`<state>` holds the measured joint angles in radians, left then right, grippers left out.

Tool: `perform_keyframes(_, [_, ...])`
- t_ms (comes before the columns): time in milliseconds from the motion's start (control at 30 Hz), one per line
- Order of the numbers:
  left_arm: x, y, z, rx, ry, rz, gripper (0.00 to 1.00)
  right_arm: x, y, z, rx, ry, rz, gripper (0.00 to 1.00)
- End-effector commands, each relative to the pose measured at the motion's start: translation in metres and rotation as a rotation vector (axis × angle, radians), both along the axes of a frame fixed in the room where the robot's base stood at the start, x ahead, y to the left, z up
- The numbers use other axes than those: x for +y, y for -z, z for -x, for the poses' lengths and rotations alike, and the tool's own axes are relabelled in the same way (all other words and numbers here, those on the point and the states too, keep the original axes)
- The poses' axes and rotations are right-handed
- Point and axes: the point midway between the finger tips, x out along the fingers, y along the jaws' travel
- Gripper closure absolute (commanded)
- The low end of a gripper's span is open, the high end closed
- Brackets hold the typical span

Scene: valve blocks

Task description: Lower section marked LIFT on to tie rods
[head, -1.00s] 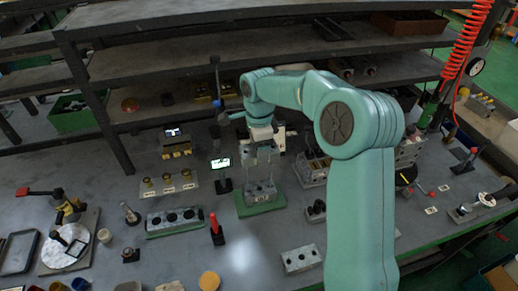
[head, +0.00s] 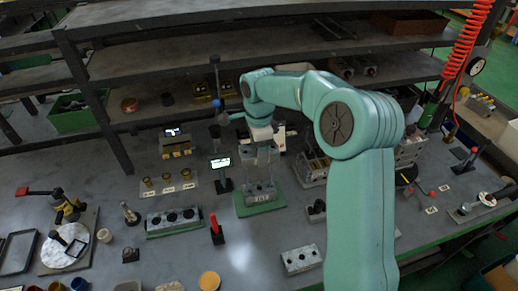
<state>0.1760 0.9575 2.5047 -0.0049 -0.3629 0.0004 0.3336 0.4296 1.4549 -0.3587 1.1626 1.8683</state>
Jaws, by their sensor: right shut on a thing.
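My right gripper (head: 262,143) points down over a green base plate (head: 246,209) in the middle of the bench. Thin upright tie rods (head: 274,160) stand above this plate, just under and beside the gripper. A grey metal block (head: 258,189) with a small pale label on its front sits low on the rods, close to the plate. The gripper is shut on a grey section; its outline blends with the rods and the block, so I cannot tell its exact height on the rods. The label is barely legible. My left gripper is not in view.
A small lit screen (head: 221,163) stands just left of the rods. A grey block with holes (head: 175,219) lies further left, another (head: 300,259) at the front. A red-topped post (head: 215,228) stands between. A grey rack (head: 313,168) is close on the right.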

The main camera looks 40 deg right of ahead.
Motion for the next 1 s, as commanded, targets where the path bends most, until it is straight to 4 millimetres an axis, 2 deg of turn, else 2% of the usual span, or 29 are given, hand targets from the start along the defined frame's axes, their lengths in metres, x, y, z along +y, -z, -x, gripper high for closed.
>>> perform_keyframes(1000, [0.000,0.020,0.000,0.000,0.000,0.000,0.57,0.000,0.026,0.000,-0.001,0.000,0.000,0.84])
